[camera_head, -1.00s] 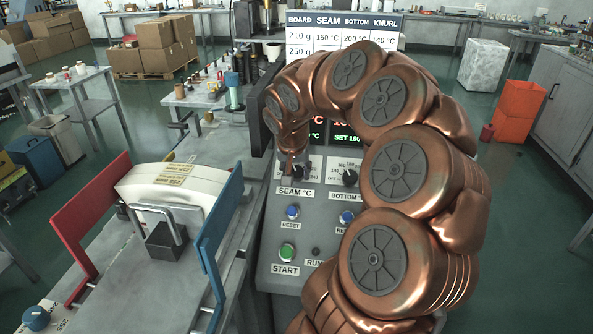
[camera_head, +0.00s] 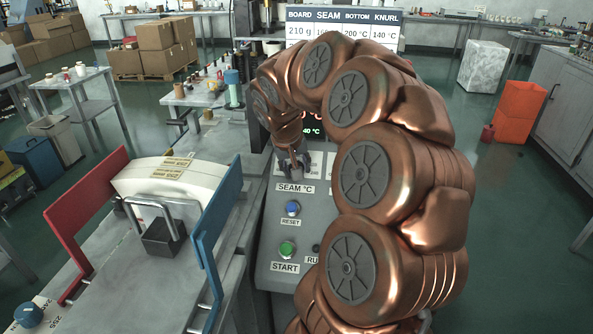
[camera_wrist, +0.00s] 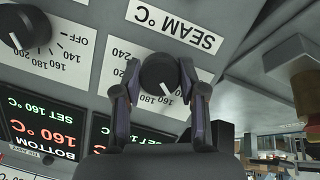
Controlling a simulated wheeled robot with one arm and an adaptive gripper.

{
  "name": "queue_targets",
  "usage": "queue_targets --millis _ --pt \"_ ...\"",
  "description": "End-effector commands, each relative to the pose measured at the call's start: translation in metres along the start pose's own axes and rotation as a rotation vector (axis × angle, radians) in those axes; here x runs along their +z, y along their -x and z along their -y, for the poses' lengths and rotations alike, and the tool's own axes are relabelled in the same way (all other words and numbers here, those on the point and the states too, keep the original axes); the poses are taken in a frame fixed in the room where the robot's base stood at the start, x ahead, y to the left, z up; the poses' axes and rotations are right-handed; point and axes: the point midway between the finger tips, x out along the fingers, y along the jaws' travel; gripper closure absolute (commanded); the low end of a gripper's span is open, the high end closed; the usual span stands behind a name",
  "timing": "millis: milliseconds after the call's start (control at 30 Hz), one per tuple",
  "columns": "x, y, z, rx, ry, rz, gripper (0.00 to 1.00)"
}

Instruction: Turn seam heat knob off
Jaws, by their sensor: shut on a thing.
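The SEAM °C knob (camera_wrist: 158,74) is black and round with a white pointer mark, on the sloped control panel (camera_head: 268,235). In the wrist view it sits between the two fingers of my gripper (camera_wrist: 160,79), which is shut on it. The picture there is upside down. The pointer mark lies near the 160 and 180 marks; part of the scale is hidden by the fingers. In the head view my gripper (camera_head: 293,168) is at the panel above the SEAM °C label (camera_head: 295,188) and hides the knob.
The neighbouring BOTTOM knob (camera_wrist: 22,27) shows beside it in the wrist view. The blue reset button (camera_head: 293,208) and green start button (camera_head: 287,249) are below. Displays (camera_wrist: 42,122) with red and green figures are close to my gripper. A machine with red and blue arms (camera_head: 217,235) stands left.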

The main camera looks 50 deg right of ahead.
Motion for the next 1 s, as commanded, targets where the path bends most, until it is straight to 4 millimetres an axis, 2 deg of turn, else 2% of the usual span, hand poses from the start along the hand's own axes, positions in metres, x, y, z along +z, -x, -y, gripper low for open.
queue_targets --millis 500,800,1000 --pt "0.0002 -0.0001 0.0018 0.105 0.449 0.0 0.94" --pt "-0.0004 0.0005 0.0022 0.142 0.612 -0.003 0.94" --pt "-0.0002 0.0002 0.0026 0.153 0.662 -0.003 0.94"
